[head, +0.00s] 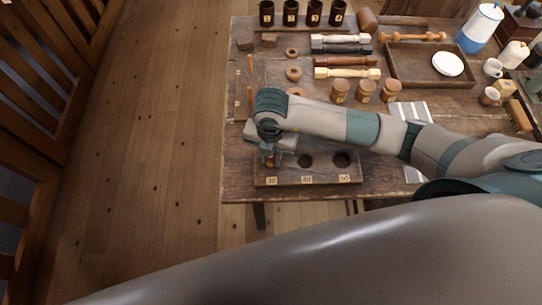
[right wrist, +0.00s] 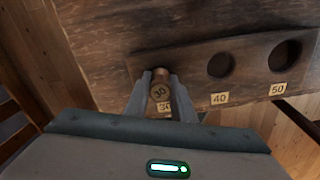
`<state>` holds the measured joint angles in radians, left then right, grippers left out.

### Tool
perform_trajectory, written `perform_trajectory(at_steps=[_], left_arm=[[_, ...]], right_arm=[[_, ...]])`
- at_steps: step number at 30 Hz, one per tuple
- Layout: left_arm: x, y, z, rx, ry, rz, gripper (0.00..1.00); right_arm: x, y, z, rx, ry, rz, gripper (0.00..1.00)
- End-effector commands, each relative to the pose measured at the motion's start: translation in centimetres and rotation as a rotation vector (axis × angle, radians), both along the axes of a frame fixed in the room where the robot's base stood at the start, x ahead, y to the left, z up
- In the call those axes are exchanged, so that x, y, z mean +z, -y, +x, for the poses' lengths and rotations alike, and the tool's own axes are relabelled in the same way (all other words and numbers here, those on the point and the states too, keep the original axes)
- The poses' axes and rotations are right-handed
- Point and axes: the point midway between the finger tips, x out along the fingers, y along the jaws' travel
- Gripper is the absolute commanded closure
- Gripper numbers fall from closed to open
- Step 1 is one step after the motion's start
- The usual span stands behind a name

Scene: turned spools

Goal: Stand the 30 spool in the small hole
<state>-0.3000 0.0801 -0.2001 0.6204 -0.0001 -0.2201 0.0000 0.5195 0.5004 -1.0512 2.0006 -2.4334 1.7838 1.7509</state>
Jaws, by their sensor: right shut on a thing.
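The 30 spool (right wrist: 160,92) is a wooden spool with 30 marked on its top. My right gripper (right wrist: 163,100) is shut on it, at the end of the wooden block (right wrist: 193,50) with the 30 label (right wrist: 165,108). In the head view my right gripper (head: 270,155) is over the left end of that block, above its 30 label. The small hole is hidden behind the spool and fingers, so I cannot tell how deep the spool sits. The 40 hole (right wrist: 221,65) and the 50 hole (right wrist: 285,55) are empty. My left gripper is not in view.
Several wooden spools (head: 365,91) stand behind my right forearm. A striped cloth (head: 411,113), a tray (head: 405,72) with a white dish (head: 447,64), turned pieces (head: 345,60) and dark cups (head: 290,14) fill the table behind. The table's front edge is close to the block.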

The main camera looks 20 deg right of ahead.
Motion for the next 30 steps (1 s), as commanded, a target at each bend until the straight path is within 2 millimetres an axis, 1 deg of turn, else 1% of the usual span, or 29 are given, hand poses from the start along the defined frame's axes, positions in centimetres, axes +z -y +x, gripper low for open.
perform_trajectory(at_steps=[1, 11, 12, 13, 14, 29, 30], left_arm=[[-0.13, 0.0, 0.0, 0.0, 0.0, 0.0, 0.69], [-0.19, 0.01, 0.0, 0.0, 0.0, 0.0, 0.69], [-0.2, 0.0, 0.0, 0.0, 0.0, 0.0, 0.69], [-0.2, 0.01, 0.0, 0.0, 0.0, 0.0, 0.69], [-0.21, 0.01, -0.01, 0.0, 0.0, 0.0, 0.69], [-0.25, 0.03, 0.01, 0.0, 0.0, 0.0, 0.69], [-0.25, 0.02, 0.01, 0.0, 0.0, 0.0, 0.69]], right_arm=[[-0.46, 0.01, -0.23, -0.001, -0.006, -0.002, 0.98], [-0.72, 0.02, -0.41, -0.001, -0.009, -0.003, 0.98], [-0.75, 0.03, -0.44, -0.001, -0.011, -0.003, 0.68], [-0.77, 0.04, -0.46, -0.001, -0.011, -0.004, 0.61], [-0.8, 0.06, -0.49, -0.001, -0.012, -0.005, 0.56], [-1.01, 0.44, -0.71, -0.001, -0.02, -0.014, 0.56], [-1.01, 0.46, -0.72, -0.001, -0.02, -0.014, 0.64]])
